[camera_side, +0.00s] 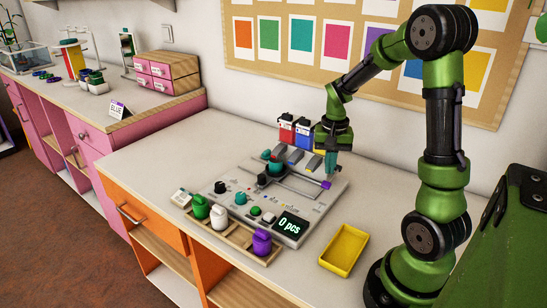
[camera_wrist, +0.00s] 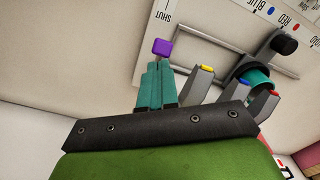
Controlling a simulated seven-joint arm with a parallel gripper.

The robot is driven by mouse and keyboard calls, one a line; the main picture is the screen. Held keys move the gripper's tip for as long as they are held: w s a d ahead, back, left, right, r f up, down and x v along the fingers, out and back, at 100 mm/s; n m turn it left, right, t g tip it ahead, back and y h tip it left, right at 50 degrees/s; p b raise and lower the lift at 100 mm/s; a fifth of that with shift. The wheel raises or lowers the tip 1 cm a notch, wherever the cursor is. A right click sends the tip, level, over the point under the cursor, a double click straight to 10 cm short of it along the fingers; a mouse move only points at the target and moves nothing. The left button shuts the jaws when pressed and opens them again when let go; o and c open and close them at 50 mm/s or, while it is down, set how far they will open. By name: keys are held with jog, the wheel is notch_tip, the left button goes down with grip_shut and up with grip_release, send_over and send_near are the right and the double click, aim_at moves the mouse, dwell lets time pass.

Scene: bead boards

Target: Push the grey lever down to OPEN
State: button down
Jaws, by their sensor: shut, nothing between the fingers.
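My gripper (camera_side: 331,172) is shut and empty, pointing down over the back right part of the grey-white bead board (camera_side: 225,200). In the wrist view its teal fingertips (camera_wrist: 157,68) lie together just below a purple knob (camera_wrist: 161,47) in the picture. The knob is beside the printed word SHUT. The same purple knob (camera_side: 326,184) shows in the side view at the board's right edge, below the fingertips. I cannot tell whether fingers and knob touch. Several grey sloping pieces stand behind, one with a yellow end (camera_wrist: 203,80). No OPEN label is readable, and I cannot tell which grey part is the lever.
A red bin (camera_side: 287,132) and a blue bin (camera_side: 303,136) stand behind the board. A display (camera_side: 289,226) reads 0 pcs. A wooden rack with green, white and purple jars (camera_side: 262,242) lies in front. A yellow tray (camera_side: 344,250) is at the right. The left tabletop is clear.

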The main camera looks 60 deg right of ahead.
aim_at(328, 181)
notch_tip(328, 181, up, 7)
dwell(0.8)
jog(key=s+a+r+n+t, duration=0.1)
jog(key=a+r+n+t, duration=0.1)
jog(key=a, duration=0.5)
jog(key=s+a+r+n+t+y, duration=0.1)
jog(key=s+a+r+n+t, duration=0.1)
jog(key=a, duration=0.6)
jog(key=s+a+r+n+t+y, duration=0.1)
jog(key=s+a+r+n+t, duration=0.1)
jog(key=a, duration=0.5)
jog(key=shift+a+r+n+t, duration=0.3)
jog(key=shift+r+n+t, duration=0.3)
jog(key=shift+n, duration=0.4)
